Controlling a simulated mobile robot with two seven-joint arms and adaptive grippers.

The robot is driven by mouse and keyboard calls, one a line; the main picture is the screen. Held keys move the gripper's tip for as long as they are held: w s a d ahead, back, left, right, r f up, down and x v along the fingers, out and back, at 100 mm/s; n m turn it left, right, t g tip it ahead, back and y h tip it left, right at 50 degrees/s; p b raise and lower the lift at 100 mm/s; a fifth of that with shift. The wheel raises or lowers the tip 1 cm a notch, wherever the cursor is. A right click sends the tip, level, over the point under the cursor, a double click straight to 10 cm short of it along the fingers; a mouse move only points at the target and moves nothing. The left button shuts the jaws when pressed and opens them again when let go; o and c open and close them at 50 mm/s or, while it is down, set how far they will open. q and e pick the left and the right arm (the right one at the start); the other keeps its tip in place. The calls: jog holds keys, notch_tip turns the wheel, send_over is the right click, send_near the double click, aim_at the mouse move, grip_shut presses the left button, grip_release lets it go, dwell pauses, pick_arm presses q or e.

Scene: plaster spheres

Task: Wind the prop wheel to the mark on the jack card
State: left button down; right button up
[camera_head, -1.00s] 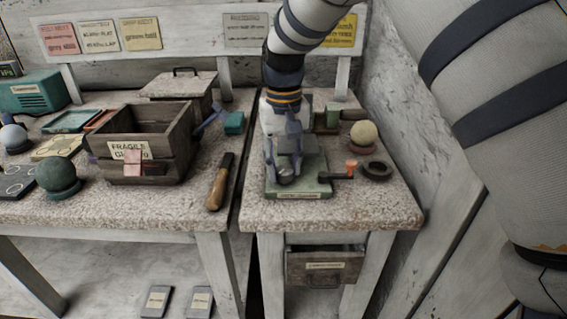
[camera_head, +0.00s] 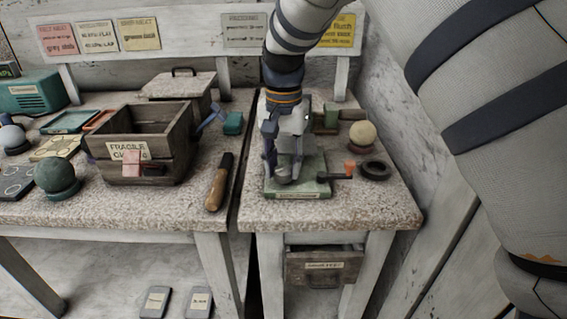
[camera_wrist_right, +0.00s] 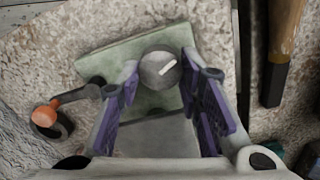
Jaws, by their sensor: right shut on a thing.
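The prop wheel, a grey round knob with a white line on its top (camera_wrist_right: 157,72), stands on the pale green jack plate (camera_wrist_right: 105,60). The jack plate (camera_head: 310,190) is on the right-hand table in the head view. My right gripper (camera_wrist_right: 160,67) is shut on the wheel, one purple-padded finger on each side. In the head view my right gripper (camera_head: 284,160) points down over the plate and hides most of the wheel. I cannot make out which card is the jack card; a yellow card (camera_head: 343,32) on the wall board is partly behind my arm. My left gripper is not in view.
A crank with an orange knob (camera_head: 350,168) sticks out right of the plate, near a dark ring (camera_head: 375,171). A cream sphere (camera_head: 363,133) stands behind. A wooden crate (camera_head: 172,140) and a wood-handled tool (camera_head: 218,188) lie left, across the gap.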

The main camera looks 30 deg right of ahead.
dwell(0.3)
jog(key=o, duration=1.2)
jog(key=shift+c, duration=0.2)
